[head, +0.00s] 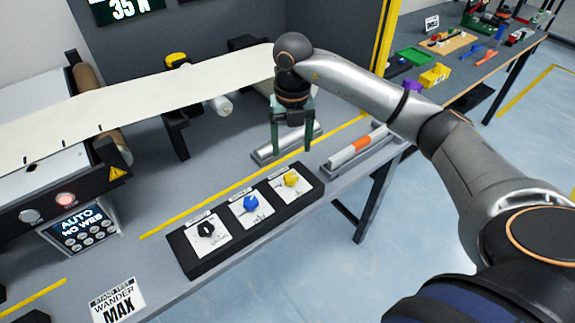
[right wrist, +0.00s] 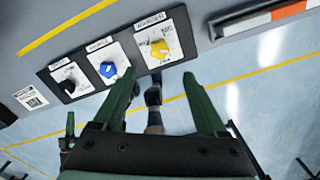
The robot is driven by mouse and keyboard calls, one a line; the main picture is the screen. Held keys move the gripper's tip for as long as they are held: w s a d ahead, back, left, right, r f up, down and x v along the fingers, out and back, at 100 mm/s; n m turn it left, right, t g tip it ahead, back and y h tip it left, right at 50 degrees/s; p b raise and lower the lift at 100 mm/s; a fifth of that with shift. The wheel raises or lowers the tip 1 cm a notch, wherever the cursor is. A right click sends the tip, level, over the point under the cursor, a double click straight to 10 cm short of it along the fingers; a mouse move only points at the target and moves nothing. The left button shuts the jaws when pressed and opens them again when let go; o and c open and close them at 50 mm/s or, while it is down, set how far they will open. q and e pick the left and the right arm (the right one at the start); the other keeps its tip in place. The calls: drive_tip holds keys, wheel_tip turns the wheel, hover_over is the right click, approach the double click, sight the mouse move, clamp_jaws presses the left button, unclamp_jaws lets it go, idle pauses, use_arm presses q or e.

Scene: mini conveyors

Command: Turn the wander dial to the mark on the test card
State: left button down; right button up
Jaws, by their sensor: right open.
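A black dial panel (head: 185,258) lies near the table's front edge with a black knob (head: 206,230), a blue knob (head: 251,203) and a yellow knob (head: 291,179), each on a white plate. The plate labels are too small to read, so I cannot tell which is the wander dial. The test card (head: 118,301), reading "WANDER MAX", is left of the panel. My right gripper (head: 291,149) is open and empty, pointing down beyond the panel's yellow-knob end. In the right wrist view the yellow knob (right wrist: 160,49) shows ahead of the fingers, apart from them.
A white web (head: 150,97) runs across the back of the table. A control box (head: 80,228) shows "AUTO NO WEB". A tray (head: 365,150) with a white and orange roller lies right of the panel. Yellow tape runs behind the panel.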

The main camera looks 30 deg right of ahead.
sight(291, 178)
wheel_tip(291, 178, down, 11)
drive_tip(key=shift+a+r+p, duration=0.1)
drive_tip(key=shift+r+p, duration=0.1)
drive_tip(key=shift+p, duration=0.3)
clamp_jaws()
idle(0.4)
